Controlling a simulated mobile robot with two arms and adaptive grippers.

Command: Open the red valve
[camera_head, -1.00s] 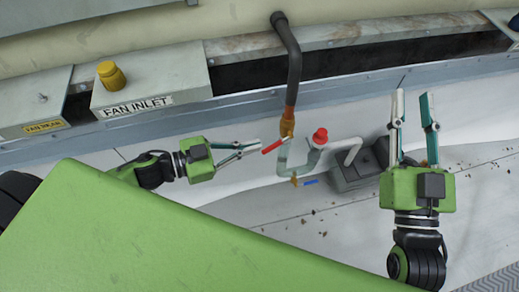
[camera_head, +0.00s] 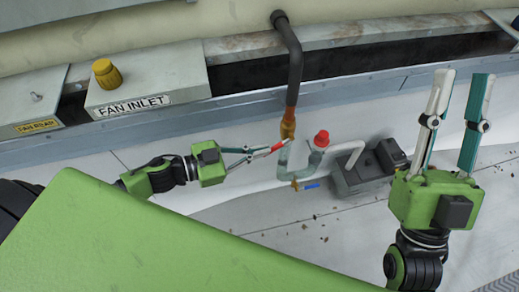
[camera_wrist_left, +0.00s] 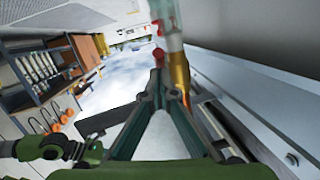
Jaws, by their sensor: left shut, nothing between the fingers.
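The red valve handle (camera_head: 279,146) is a short bar on the pipe below the brass fitting (camera_head: 288,128). My left gripper (camera_head: 268,151) has its fingers closed together and empty, with the tips at the outer end of the red handle. In the left wrist view the red handle (camera_wrist_left: 158,55) shows just past the fingertips (camera_wrist_left: 158,75); I cannot tell whether they touch. My right gripper (camera_head: 465,82) is open and empty, its fingers pointing up at the right, away from the valve.
A red cap (camera_head: 321,138) tops the pipe beside the valve, and a blue handle (camera_head: 311,186) sits lower. A grey pump-like block (camera_head: 358,180) stands to the right. The fan inlet box (camera_head: 150,85) with a yellow knob (camera_head: 106,74) is at the upper left.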

